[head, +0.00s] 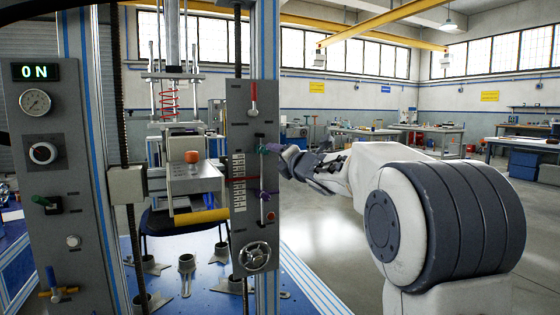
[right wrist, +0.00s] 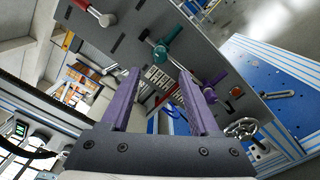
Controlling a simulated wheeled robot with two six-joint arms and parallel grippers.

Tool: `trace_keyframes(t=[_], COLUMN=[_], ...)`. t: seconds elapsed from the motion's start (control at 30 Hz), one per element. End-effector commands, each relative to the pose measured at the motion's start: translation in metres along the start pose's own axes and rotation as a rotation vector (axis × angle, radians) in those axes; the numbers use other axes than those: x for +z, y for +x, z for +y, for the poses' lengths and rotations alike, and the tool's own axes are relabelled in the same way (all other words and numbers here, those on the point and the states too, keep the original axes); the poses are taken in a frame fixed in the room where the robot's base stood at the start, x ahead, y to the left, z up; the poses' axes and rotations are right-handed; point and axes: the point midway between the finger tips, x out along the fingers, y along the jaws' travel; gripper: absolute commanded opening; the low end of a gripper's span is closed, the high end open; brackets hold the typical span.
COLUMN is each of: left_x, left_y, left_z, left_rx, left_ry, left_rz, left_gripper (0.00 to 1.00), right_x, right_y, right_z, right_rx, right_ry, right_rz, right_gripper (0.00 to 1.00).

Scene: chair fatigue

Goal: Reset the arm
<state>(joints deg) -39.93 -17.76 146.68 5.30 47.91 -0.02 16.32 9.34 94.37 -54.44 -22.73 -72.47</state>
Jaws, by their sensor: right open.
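The test machine's right grey panel (head: 238,120) carries a red-handled lever (head: 253,97), a teal-handled lever (head: 262,149), a purple-handled lever (head: 266,194) and a handwheel (head: 255,257). My right gripper (head: 274,150) is at the panel's right edge, close to the teal lever. In the right wrist view, my right gripper (right wrist: 159,74) has its two purple fingers spread with nothing between them. The teal lever (right wrist: 160,54) shows just beyond the fingertips; I cannot tell whether they touch. The purple lever (right wrist: 214,82) is right of the right finger. My left gripper is not seen.
A press head with a red spring (head: 168,98) stands between the panels over a chair (head: 185,219). The floor (head: 335,245) at right is open.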

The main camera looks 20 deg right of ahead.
Motion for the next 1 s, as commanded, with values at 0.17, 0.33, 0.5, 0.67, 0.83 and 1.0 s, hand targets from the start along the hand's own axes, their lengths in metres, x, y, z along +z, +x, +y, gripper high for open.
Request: trace_keyframes(t=[0.17,0.33,0.5,0.67,0.83,1.0], left_x=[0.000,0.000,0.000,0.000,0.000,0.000], left_y=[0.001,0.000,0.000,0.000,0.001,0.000], left_z=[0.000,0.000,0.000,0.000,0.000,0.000], left_rx=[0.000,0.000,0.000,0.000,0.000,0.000], left_ry=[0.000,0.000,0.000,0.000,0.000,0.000], left_rz=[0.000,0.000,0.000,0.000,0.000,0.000], left_gripper=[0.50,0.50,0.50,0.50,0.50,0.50], right_x=[0.000,0.000,0.000,-0.002,-0.036,-0.114], right_y=[-0.013,-0.015,-0.014,-0.015,-0.022,-0.062], right_z=[0.000,0.000,0.000,-0.002,-0.043,-0.128], right_rx=[0.000,0.001,0.000,-0.006,-0.141,-0.458], right_ry=[0.000,0.000,0.000,0.013,0.293,0.832], right_rz=[0.001,0.001,0.001,0.002,0.006,-0.051], right_gripper=[0.62,0.62,0.62,0.62,0.62,0.62])
